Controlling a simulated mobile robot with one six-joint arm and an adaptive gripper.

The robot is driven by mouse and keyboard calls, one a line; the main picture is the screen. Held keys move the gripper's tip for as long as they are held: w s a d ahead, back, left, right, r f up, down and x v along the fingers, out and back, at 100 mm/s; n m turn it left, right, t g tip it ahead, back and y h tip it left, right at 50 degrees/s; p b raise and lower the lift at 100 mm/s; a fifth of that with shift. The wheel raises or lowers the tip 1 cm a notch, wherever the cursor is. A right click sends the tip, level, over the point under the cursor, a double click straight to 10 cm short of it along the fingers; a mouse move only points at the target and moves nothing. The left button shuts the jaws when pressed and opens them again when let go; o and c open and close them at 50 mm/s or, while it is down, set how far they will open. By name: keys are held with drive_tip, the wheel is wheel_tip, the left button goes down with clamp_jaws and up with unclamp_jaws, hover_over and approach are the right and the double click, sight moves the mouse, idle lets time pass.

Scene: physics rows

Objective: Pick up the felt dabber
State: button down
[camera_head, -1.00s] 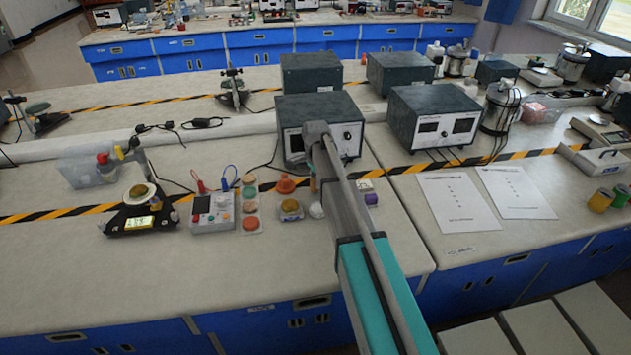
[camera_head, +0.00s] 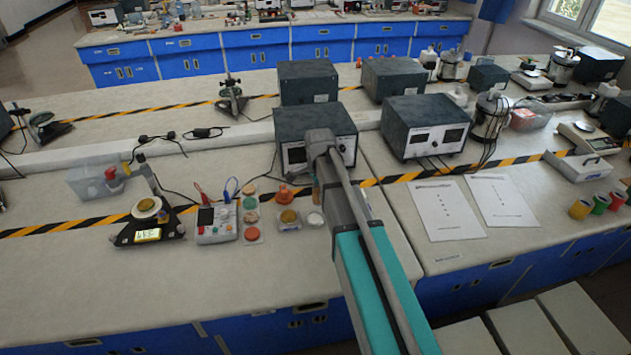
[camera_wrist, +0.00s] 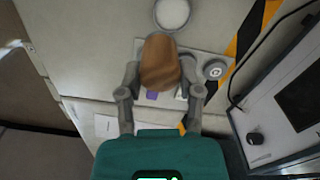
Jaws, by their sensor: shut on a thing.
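The felt dabber (camera_wrist: 160,60) shows in the wrist view as a brown, rounded, wood-like piece. It sits between the two grey fingers of my gripper (camera_wrist: 160,76), which are shut on it. Its lower end and any felt are hidden or too blurred to tell. A light holder plate (camera_wrist: 205,50) with a round grey fitting (camera_wrist: 215,69) lies below and behind the dabber in the wrist view. I cannot tell whether the dabber is clear of it.
A white round dish (camera_wrist: 172,14) lies beyond the dabber. A dark power supply (camera_head: 305,128) stands behind my arm, with another (camera_head: 424,128) to its right. Bare bench (camera_head: 100,290) lies at front left.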

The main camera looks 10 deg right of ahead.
drive_tip(key=shift+s+r+p, duration=0.2)
drive_tip(key=shift+s+r, duration=0.05)
drive_tip(key=shift+s, duration=0.35)
drive_tip(key=shift+s+r+p, duration=0.15)
drive_tip(key=shift+s+r, duration=0.1)
drive_tip(key=shift+s, duration=0.35)
drive_tip(key=shift+s+r+p, duration=0.2)
drive_tip(key=shift+s+r, duration=0.05)
drive_tip(key=shift+s, duration=0.35)
drive_tip(key=c, duration=0.8)
unclamp_jaws()
drive_tip(key=c, duration=0.5)
drive_tip(key=shift+m, duration=1.5)
